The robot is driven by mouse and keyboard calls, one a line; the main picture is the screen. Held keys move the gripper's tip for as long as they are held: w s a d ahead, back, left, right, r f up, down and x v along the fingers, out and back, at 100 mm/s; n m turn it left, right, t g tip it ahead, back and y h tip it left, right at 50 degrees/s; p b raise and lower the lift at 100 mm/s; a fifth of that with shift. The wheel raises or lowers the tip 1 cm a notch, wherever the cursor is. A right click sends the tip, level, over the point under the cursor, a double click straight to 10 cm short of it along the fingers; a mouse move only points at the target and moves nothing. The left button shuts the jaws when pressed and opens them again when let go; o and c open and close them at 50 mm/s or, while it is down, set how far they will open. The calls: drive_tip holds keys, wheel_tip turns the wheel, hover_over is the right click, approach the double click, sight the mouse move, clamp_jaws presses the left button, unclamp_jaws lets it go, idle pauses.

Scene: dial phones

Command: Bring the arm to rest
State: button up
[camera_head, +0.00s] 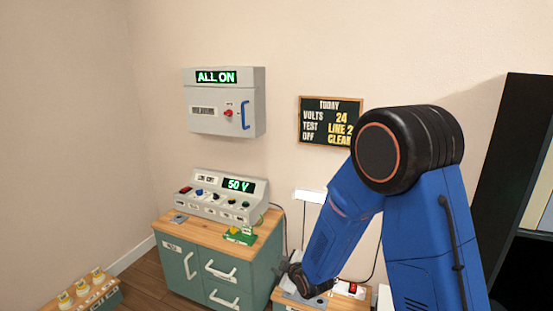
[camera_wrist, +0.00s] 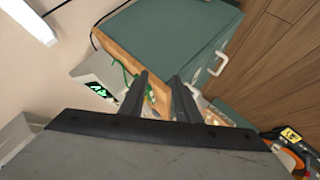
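My blue arm with its black elbow joint fills the right of the head view, bent, its forearm angled down and to the left. My gripper (camera_head: 284,266) is at the forearm's low end, beside the right side of the green cabinet (camera_head: 196,272) and above a lower wooden-topped unit (camera_head: 283,299). In the wrist view my gripper (camera_wrist: 160,76) shows two dark fingers apart, with nothing seen held between them.
A grey console (camera_head: 222,195) reading 50 V and a green board (camera_head: 240,236) stand on the cabinet. A wall box (camera_head: 224,102) reads ALL ON. A notice board (camera_head: 328,121) hangs behind my arm. Cables hang near my gripper. A black frame (camera_head: 508,190) stands at right.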

drive_tip(key=s+d+r+m+g+h, duration=0.1)
drive_tip(key=s+d+r+m+h, duration=0.1)
drive_tip(key=s+d+r+m, duration=0.4)
drive_tip(key=s+d+r+m+g+h, duration=0.1)
drive_tip(key=s+d+r+g, duration=0.1)
drive_tip(key=s+d+r, duration=0.75)
drive_tip(key=s+d+r+m+g, duration=0.1)
drive_tip(key=s+d, duration=0.3)
drive_tip(key=s, duration=0.4)
drive_tip(key=s+d+r+m+g+h, duration=0.1)
drive_tip(key=s+d+r+m, duration=0.3)
drive_tip(key=s, duration=0.4)
drive_tip(key=s+d+r+m+h, duration=0.1)
drive_tip(key=s+d, duration=0.3)
drive_tip(key=s, duration=0.4)
drive_tip(key=shift+s+d+r+m+g, duration=0.2)
drive_tip(key=shift+r+m+g, duration=0.2)
drive_tip(key=shift+r+m, duration=0.35)
